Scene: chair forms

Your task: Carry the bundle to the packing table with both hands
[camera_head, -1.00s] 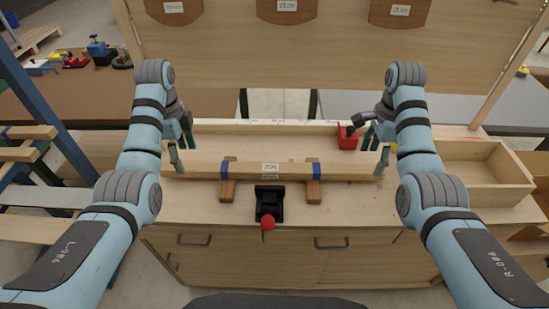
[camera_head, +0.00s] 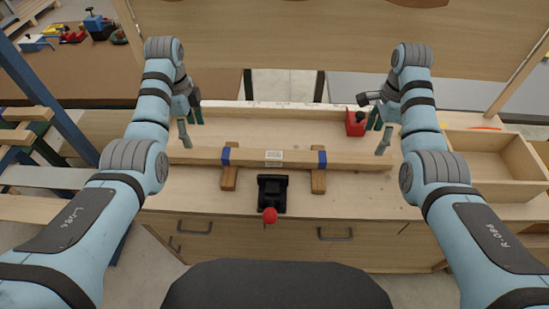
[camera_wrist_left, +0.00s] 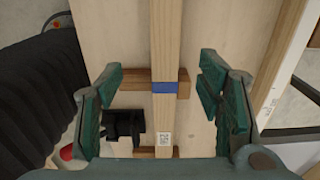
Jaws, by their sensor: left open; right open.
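The bundle (camera_head: 298,157) is a long pale wooden bar with two blue bands and a white label. It lies across two short wooden blocks (camera_head: 229,178) on the workbench. In the left wrist view the bundle (camera_wrist_left: 165,55) runs lengthwise between the open fingers of my left gripper (camera_wrist_left: 165,95), with space on both sides. My left gripper (camera_head: 190,132) is open above the bundle's left end in the head view. My right gripper (camera_head: 379,136) is open near its right end. No packing table can be identified for certain.
A black device with a red knob (camera_head: 270,215) sits on the workbench (camera_head: 205,197) in front of the bundle. A red box (camera_head: 355,123) stands behind it near my right gripper. An open wooden tray (camera_head: 485,160) is at the right. A blue post (camera_head: 48,103) stands at the left.

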